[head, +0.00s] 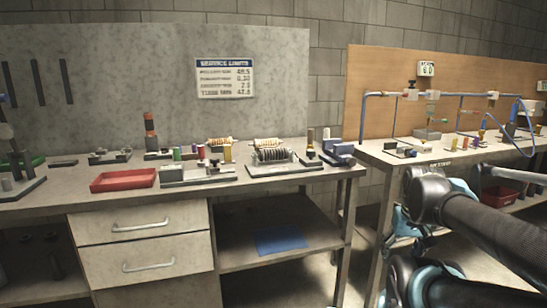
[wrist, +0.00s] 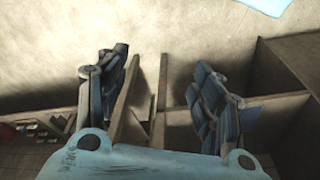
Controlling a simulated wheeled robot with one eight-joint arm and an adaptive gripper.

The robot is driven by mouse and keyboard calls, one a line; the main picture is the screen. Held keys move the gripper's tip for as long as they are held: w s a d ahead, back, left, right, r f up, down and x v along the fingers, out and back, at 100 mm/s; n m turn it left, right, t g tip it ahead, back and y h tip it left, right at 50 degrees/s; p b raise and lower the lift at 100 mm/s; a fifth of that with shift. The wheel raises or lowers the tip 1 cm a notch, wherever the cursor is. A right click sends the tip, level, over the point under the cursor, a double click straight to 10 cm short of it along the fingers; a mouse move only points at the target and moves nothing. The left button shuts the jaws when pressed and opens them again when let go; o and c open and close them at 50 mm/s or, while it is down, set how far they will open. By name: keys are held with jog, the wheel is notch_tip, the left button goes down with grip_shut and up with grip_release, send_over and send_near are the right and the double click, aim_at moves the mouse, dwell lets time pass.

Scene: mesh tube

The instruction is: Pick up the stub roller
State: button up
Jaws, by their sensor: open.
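I cannot tell for sure which piece is the stub roller; several small cylinders and ribbed rollers stand on the grey bench (head: 50,203) in the head view. A ribbed roller set (head: 272,155) sits in a fixture at the bench's right part. A fixture with small coloured cylinders (head: 198,172) is left of it. My gripper (wrist: 162,62) shows in the wrist view with its two dark fingers spread wide and nothing between them. No bench part is near its fingertips.
A red tray (head: 123,180) lies near the bench's front edge. A blue sheet (head: 281,241) lies on the lower shelf. A second bench (head: 372,154) with pipework stands at the right, behind my arm.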

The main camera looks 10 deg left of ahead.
jog(key=w+a+r+n+y, duration=0.5)
jog(key=w+a+r+n, duration=1.3)
jog(key=w+a+r, duration=0.65)
jog(key=w+a+r+n+y, duration=0.1)
jog(key=w+a+r+n, duration=0.4)
jog(key=a+r+n, duration=0.45)
jog(key=m, duration=0.3)
send_near(276, 150)
jog(key=shift+g, duration=0.3)
jog(key=x, duration=0.2)
jog(key=w+x, duration=0.1)
jog(key=x, duration=0.2)
jog(key=shift+d, duration=0.1)
jog(key=shift+x, duration=2.75)
jog(key=shift+s, duration=0.15)
jog(key=shift+c, duration=0.3)
jog(key=c, duration=1.4)
